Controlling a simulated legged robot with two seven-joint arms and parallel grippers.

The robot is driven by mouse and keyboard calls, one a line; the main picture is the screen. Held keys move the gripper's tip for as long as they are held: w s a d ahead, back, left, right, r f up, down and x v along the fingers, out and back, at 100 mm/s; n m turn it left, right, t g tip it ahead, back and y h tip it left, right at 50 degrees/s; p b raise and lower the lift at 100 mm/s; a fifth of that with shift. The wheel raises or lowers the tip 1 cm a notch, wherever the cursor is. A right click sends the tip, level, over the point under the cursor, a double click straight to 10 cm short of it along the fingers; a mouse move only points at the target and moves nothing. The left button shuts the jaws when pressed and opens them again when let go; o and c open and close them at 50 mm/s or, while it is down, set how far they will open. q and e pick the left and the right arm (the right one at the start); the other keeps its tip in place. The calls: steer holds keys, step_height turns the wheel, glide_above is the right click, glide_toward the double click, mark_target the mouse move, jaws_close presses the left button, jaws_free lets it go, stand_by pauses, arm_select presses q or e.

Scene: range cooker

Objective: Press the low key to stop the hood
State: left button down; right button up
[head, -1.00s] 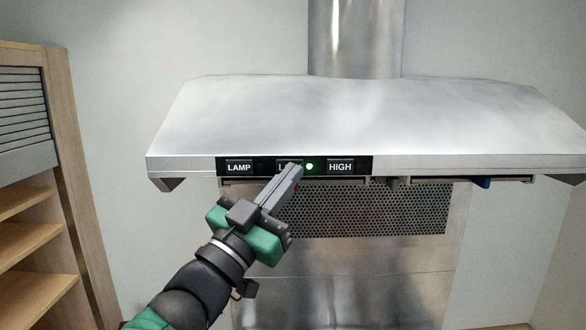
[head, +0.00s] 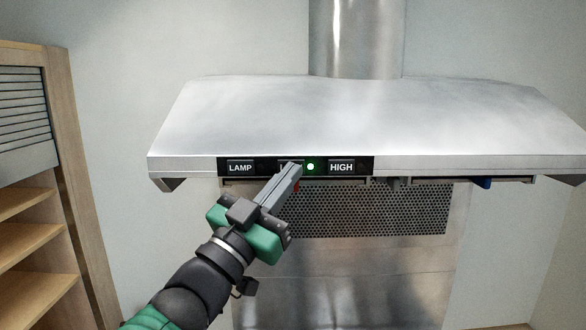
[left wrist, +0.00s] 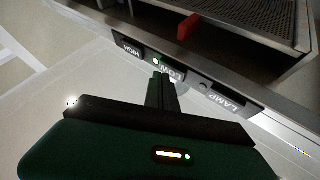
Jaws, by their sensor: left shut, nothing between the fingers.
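The low key (head: 284,164) sits in the middle of the black control strip on the hood's front edge, partly hidden by my fingertips in the head view. A green light (head: 310,167) glows just right of it. My left gripper (head: 295,168) is shut and empty, its tips at the low key. In the left wrist view the tips (left wrist: 161,77) lie over the edge of the low key (left wrist: 175,73), whose label partly shows. Whether they touch it I cannot tell. The green light (left wrist: 156,62) is lit there too. My right gripper is not in view.
The lamp key (head: 240,167) is to the left and the high key (head: 341,167) to the right on the same strip. The steel hood (head: 330,115) spans above, with a perforated panel (head: 370,212) below. A wooden shelf unit (head: 62,130) stands at the left.

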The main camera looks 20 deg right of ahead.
arm_select(q)
steer(key=shift+w, duration=0.25)
stand_by(0.4)
steer(key=shift+s+a+b, duration=0.15)
steer(key=shift+s+b, duration=0.35)
steer(key=shift+s, duration=0.05)
